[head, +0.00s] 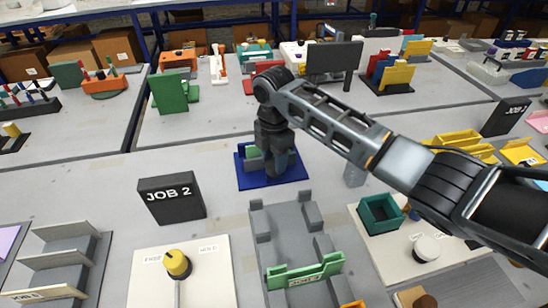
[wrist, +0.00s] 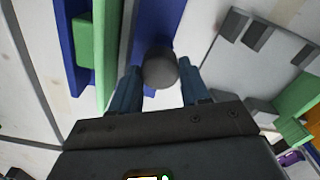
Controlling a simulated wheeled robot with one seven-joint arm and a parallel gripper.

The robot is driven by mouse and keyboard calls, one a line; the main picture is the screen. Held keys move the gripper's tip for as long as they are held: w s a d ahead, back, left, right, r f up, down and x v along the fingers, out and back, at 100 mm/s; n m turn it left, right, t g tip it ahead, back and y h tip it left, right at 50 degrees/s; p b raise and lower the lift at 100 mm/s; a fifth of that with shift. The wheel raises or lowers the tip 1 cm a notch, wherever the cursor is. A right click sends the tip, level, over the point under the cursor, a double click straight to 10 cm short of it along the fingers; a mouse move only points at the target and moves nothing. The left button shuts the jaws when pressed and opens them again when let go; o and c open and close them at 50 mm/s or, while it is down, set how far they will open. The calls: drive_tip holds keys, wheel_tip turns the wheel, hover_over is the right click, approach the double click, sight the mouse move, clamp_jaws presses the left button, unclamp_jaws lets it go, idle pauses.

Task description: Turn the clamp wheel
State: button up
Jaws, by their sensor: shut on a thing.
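The clamp wheel is a round dark grey knob (wrist: 160,68) in the wrist view. It sits at a blue base with a green piece (wrist: 84,42) beside it. My gripper (wrist: 161,76) has one blue-grey finger on each side of the knob and is shut on it. In the head view my gripper (head: 274,160) reaches down over the blue base (head: 254,183). The green piece (head: 252,152) shows to its left. The arm and gripper hide most of the wheel there.
In front stands a grey fixture (head: 262,225) with upright blocks and a green labelled bar (head: 303,272). A black JOB 2 sign (head: 171,200) and a yellow knob (head: 177,263) are at the left. A green open box (head: 381,214) stands at the right.

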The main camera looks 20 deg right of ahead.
drive_tip(key=shift+n, duration=0.6)
drive_tip(key=o, duration=1.1)
drive_tip(key=shift+c, duration=0.2)
drive_tip(key=shift+r, duration=0.15)
wheel_tip(320, 180, up, 8)
drive_tip(key=shift+f+b, duration=0.2)
drive_tip(key=shift+b, duration=0.2)
